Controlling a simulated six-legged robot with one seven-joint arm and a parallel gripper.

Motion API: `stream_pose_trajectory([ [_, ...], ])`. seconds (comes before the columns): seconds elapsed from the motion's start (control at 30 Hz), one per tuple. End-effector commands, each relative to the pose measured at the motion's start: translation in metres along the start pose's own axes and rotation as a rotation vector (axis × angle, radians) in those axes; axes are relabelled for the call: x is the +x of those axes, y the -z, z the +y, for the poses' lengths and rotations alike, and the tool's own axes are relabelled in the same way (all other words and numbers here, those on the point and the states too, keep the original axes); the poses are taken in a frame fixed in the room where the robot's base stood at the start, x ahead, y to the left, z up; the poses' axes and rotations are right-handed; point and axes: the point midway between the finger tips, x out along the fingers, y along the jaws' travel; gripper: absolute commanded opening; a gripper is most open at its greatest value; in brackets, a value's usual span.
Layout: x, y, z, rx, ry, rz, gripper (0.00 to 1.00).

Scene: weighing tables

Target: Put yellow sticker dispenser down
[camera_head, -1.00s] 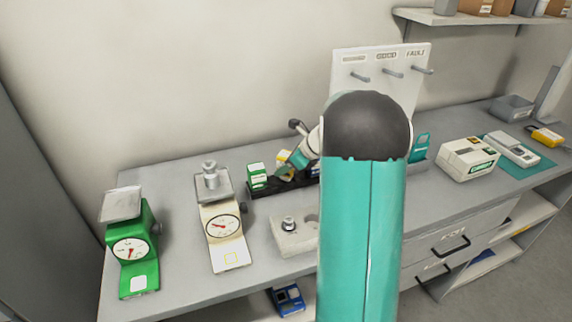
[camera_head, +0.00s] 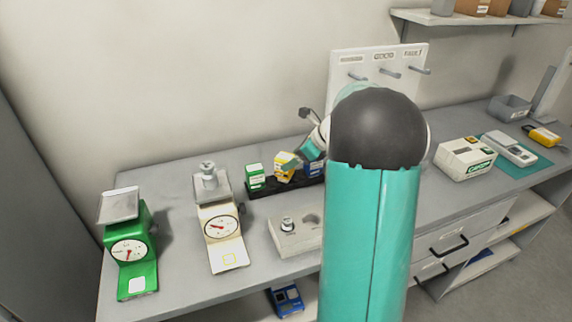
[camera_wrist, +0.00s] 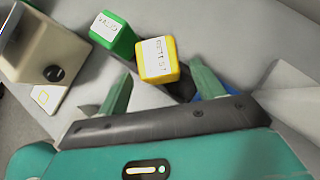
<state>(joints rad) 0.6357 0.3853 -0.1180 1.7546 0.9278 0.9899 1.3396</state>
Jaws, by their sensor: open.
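The yellow sticker dispenser (camera_head: 284,168) stands at the black rack (camera_head: 262,190), between a green dispenser (camera_head: 255,176) and a blue one (camera_head: 315,168). It looks slightly tilted; its base is hard to make out. In the wrist view the yellow dispenser (camera_wrist: 157,62) shows a white label, with the green one (camera_wrist: 112,36) to its left. My gripper (camera_wrist: 163,74) is open, with its fingers apart and spread to either side of the yellow dispenser, not visibly touching it. The blue dispenser is mostly hidden there behind my right-hand finger.
A green scale (camera_head: 132,250) and a cream scale (camera_head: 222,232) stand at the left. A pale block with a weight (camera_head: 295,238) lies in front of the rack. A white label box (camera_head: 465,158) is at the right. My arm hides the table's middle.

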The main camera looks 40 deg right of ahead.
Motion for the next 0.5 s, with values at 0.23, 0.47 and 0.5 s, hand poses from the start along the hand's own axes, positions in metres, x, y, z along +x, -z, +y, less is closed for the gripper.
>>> stream_pose_trajectory([
  [0.23,-0.051,-0.001,0.000,0.000,0.002,-0.001,0.67],
  [0.47,-0.068,-0.004,0.006,-0.028,-0.004,0.005,0.67],
  [0.5,-0.068,-0.009,0.013,-0.063,-0.010,0.012,0.67],
])
